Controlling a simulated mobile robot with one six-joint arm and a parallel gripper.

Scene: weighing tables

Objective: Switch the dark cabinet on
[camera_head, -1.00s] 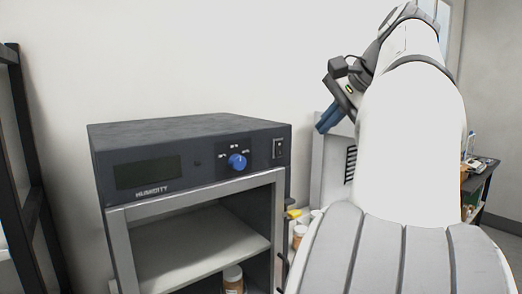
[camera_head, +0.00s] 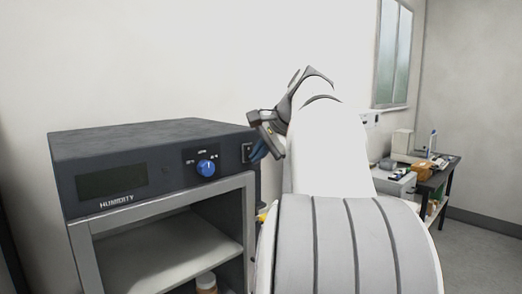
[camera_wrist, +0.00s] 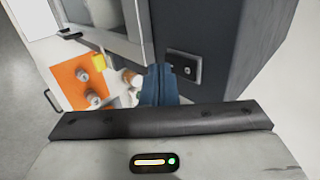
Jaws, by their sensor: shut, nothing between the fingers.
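The dark cabinet (camera_head: 150,145) stands at left in the head view, with a dark, blank display (camera_head: 112,182), the word HUMIDITY and a blue knob (camera_head: 206,168) on its front. Its switch (camera_head: 247,153) is at the front's right end, partly beside my fingers. In the wrist view the switch (camera_wrist: 184,67) shows on a black plate, just beyond my fingertips. My gripper (camera_head: 258,151) is shut and empty; its blue fingers (camera_wrist: 159,72) point toward the cabinet front. I cannot tell whether they touch it, or which way the switch is set.
The wrist view shows an orange surface (camera_wrist: 80,84) with small jars at left. A side table (camera_head: 438,178) with several items stands at the right back. Floor is free at right.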

